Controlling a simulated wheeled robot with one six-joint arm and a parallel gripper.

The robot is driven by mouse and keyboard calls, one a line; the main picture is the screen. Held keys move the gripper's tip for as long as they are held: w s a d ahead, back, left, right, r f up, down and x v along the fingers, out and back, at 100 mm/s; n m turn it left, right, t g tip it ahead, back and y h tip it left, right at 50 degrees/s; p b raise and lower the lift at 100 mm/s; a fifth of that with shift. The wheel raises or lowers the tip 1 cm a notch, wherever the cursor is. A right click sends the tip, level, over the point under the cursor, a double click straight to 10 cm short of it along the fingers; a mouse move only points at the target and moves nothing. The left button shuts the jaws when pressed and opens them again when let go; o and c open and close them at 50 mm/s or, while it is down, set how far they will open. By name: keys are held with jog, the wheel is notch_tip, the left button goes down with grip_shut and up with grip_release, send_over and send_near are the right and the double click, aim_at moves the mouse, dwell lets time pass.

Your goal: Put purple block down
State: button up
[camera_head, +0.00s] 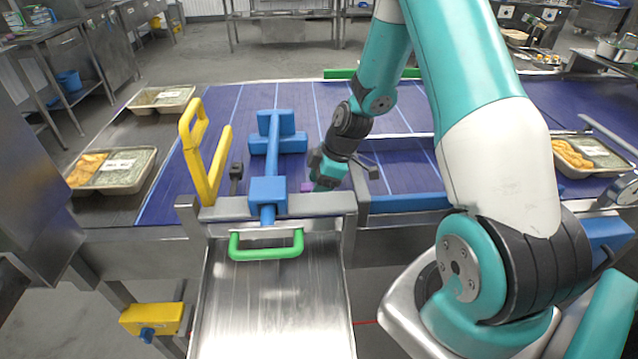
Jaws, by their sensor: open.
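The small purple block (306,187) is at the top edge of the metal frame, just left of the end of my arm. My gripper (314,180) is low beside the block and open. Its fingers are small and partly hidden by my wrist, so I cannot tell whether they touch the block.
A blue post fixture (268,190) and a yellow handle (205,165) stand left of my gripper. A metal tray with a green handle (266,254) lies in front.

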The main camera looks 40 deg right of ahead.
jog(key=b+v, duration=0.1)
jog(key=v, duration=1.1)
jog(key=s+a+r+m+g, duration=0.1)
jog(key=s+a+r, duration=0.25)
jog(key=a, duration=0.55)
jog(key=s+a+r+m, duration=0.1)
jog(key=s+a+r, duration=0.3)
jog(key=a, duration=0.5)
jog(key=s+a+r+m+g, duration=0.1)
jog(key=s+a+r+m, duration=0.1)
jog(key=s+a, duration=0.6)
jog(key=s+r, duration=0.1)
jog(key=s, duration=0.3)
jog(key=shift+r+g, duration=0.3)
jog(key=shift+r, duration=0.05)
jog(key=shift+a, duration=0.2)
